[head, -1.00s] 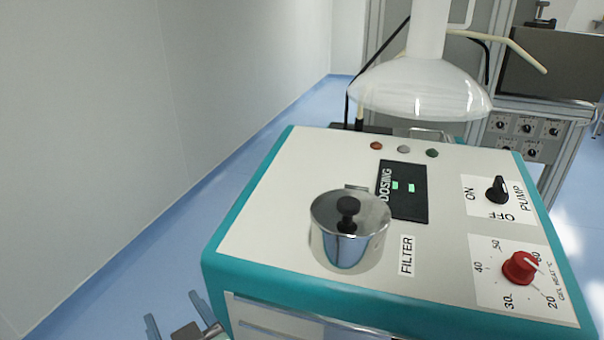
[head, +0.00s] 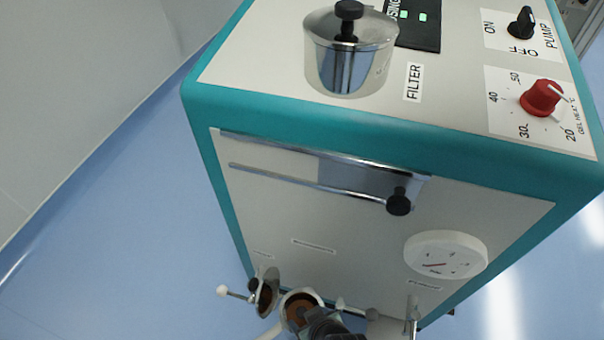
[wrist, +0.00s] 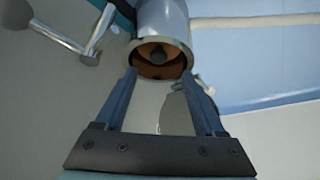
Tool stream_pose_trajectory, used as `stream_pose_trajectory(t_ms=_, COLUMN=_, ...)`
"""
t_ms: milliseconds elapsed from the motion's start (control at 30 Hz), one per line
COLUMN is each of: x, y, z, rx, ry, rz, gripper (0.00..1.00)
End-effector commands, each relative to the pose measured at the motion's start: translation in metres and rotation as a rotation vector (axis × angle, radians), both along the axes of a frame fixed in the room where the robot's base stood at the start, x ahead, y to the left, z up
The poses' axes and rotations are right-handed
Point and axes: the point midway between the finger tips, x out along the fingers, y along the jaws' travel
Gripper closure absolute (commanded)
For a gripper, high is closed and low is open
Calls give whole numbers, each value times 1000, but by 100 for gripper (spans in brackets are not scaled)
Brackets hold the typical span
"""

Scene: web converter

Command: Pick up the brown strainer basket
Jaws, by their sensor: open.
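The brown strainer basket (wrist: 160,71) shows in the wrist view as a brown ring with a dark centre, set inside the open mouth of a shiny metal cylinder (wrist: 163,18). In the head view a brown-lined round opening (head: 300,311) sits low at the machine's front, partly covered by dark parts. My gripper (wrist: 160,77) is open, its two blue fingers reaching toward the cylinder mouth, one on each side of its near rim. Nothing is held between them. I cannot tell whether the fingertips touch the rim.
The teal and cream machine (head: 300,125) carries a lidded metal filter pot (head: 350,60), a red knob (head: 541,97) and a white gauge (head: 446,254). A metal handle (wrist: 65,38) stands left of the cylinder in the wrist view. Blue floor (head: 110,240) is clear at left.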

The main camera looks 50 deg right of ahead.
Motion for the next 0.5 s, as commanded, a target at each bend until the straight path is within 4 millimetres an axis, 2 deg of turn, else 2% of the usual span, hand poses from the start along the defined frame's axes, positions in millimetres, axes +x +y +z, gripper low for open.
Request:
stream_pose_trajectory(t_ms=33, x=3, y=-1, z=-7, rx=-1, ry=-1, rz=-1, gripper=29)
stream_pose_trajectory(t_ms=267, x=7, y=-4, z=-16, rx=-1, ry=-1, rz=0, gripper=29)
stream_pose_trajectory(t_ms=500, x=15, y=-10, z=-46, rx=-1, ry=-1, rz=0, gripper=29)
